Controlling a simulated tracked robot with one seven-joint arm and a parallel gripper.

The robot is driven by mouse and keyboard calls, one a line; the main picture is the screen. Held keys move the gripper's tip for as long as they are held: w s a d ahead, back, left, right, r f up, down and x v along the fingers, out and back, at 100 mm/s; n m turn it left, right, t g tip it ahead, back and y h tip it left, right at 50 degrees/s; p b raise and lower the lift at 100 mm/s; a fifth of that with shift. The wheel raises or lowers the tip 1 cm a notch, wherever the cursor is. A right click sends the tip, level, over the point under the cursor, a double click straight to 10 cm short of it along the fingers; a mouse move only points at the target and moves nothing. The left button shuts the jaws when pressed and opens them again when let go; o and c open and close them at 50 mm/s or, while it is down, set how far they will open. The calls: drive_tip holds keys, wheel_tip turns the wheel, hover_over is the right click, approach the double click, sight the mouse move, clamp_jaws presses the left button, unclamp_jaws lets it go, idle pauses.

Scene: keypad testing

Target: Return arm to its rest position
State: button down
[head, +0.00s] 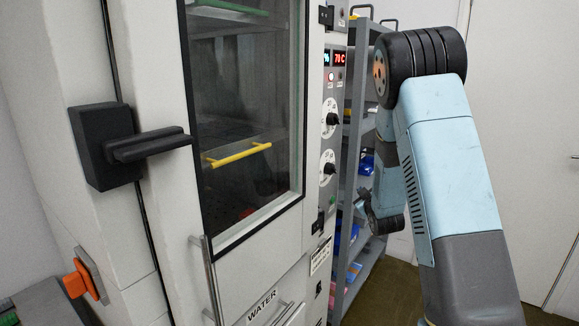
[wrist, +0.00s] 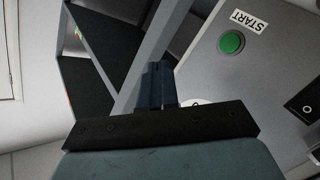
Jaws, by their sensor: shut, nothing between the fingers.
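My arm (head: 450,180), light blue and grey with a ribbed black joint on top, stands at the right in the head view. Its lower part folds down behind the raised link. My gripper (head: 363,201) is small and dark there, in front of the grey shelf and to the right of the cabinet's control panel. In the wrist view my gripper (wrist: 157,80) shows as dark blue fingers close together beyond a black bar. The fingers are shut with nothing held. A green button (wrist: 232,42) labelled START is on a grey panel to their right, apart from them.
A large white cabinet (head: 150,60) with a glass door and a black latch (head: 110,145) fills the left. Its control panel (head: 331,130) has dials and a red display. A grey shelf (head: 358,125) with blue bins stands behind my arm. Floor shows at lower right.

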drive_tip(key=s+r+m+g+h, duration=0.1)
drive_tip(key=s+r+m+g, duration=0.45)
drive_tip(key=s+r, duration=1.05)
drive_tip(key=s+a+r+m+g, duration=0.1)
drive_tip(key=s+g, duration=0.1)
drive_tip(key=s, duration=1.2)
drive_tip(key=s+a+r+m+g, duration=0.1)
drive_tip(key=s+g, duration=0.2)
drive_tip(key=s, duration=1.2)
drive_tip(key=shift+s+a+m+g, duration=0.3)
drive_tip(key=shift+a+m+g, duration=0.05)
drive_tip(key=shift+a, duration=0.05)
